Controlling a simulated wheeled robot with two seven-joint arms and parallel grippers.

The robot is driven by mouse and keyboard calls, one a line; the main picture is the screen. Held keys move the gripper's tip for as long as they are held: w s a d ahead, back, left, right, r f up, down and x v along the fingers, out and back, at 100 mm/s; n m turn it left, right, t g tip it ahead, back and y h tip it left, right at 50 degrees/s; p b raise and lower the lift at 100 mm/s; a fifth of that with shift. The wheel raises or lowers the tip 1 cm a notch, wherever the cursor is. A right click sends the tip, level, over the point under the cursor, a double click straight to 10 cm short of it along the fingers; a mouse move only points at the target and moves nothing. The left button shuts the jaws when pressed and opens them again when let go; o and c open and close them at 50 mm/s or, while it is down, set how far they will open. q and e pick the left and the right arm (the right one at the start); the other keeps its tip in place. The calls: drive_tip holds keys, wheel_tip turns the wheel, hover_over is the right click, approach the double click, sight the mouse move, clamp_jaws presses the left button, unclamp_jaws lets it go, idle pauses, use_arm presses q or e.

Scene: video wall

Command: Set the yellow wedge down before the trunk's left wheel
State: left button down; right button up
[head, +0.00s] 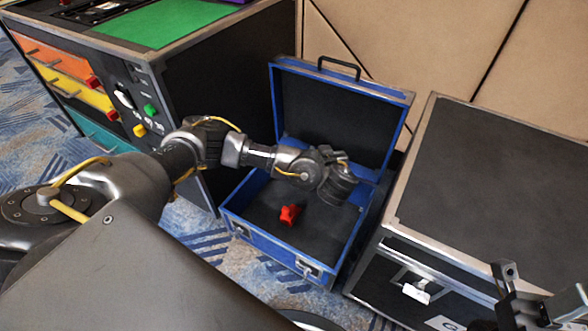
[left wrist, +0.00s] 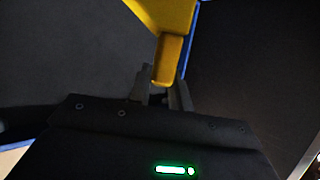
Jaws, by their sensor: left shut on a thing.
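The yellow wedge (left wrist: 163,18) shows in the left wrist view, its narrow grip between the two fingers of my left gripper (left wrist: 163,82). In the head view my left gripper (head: 338,186) is over the right side of the open blue trunk (head: 262,243); its fingers and the wedge are hidden there by the wrist. The trunk's lid stands up at the back. No wheel of a trunk can be made out. My right gripper (head: 543,290) is at the lower right in the head view, its fingers apart and empty, in front of the black case.
A red piece (head: 289,215) lies on the blue trunk's dark floor. A closed black case (head: 495,185) with metal edges stands to the right. A black cabinet (head: 235,85) with coloured drawers and buttons stands at the left. Patterned carpet (head: 200,232) shows between cabinet and trunk.

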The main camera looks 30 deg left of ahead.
use_arm(q)
drive_tip(key=s+d+r+m+t+h, duration=0.1)
drive_tip(key=r+m+h, duration=0.3)
drive_tip(key=r, duration=0.7)
drive_tip(key=s+d+r+m+t+h, duration=0.2)
drive_tip(key=r+m+h, duration=0.2)
drive_tip(key=r, duration=0.7)
drive_tip(key=shift+s+r+h, duration=0.25)
drive_tip(key=shift+h, duration=0.15)
